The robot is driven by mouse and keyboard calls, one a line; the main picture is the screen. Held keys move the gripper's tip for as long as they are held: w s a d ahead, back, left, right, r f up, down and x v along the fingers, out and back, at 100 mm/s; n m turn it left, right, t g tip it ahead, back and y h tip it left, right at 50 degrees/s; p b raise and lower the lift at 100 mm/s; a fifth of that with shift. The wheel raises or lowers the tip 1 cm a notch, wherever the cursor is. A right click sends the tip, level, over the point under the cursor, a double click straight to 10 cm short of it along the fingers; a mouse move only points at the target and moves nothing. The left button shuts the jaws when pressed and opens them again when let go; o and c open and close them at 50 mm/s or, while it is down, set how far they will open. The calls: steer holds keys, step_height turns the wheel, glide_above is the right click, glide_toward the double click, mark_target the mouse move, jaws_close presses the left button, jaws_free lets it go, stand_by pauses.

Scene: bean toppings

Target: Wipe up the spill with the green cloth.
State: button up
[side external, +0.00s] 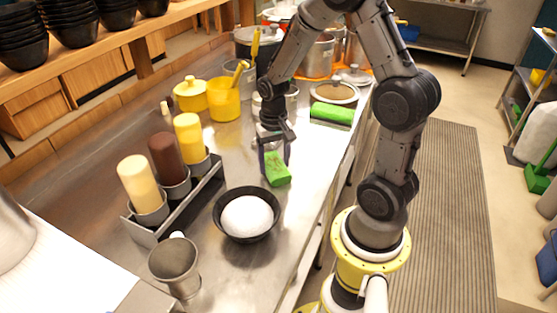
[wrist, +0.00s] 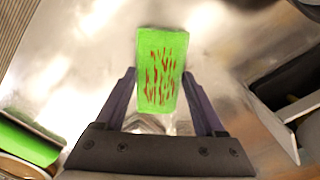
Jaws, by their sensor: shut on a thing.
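The green cloth (side external: 277,173) is a bright green rectangular pad at my gripper, over the bare metal counter behind the black bowl. In the wrist view the cloth (wrist: 163,48) lies between the two fingers and sticks out past their tips. Dark red streaks mark its visible face. My gripper (side external: 275,153) is shut on the cloth; its fingers also show in the wrist view (wrist: 160,75). I cannot tell whether the cloth touches the counter. I see no separate spill on the bare metal; any under the cloth is hidden.
A black bowl of white contents (side external: 246,216) stands in front of the cloth. A rack with several sauce bottles (side external: 168,158) is on the left. The counter's right side (side external: 315,158) is clear.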

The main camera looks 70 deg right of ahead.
steer(key=shift+w+a+f, duration=0.1)
steer(key=shift+w+a, duration=1.1)
steer(key=shift+a, duration=0.1)
step_height(320, 180, up, 8)
stand_by(0.5)
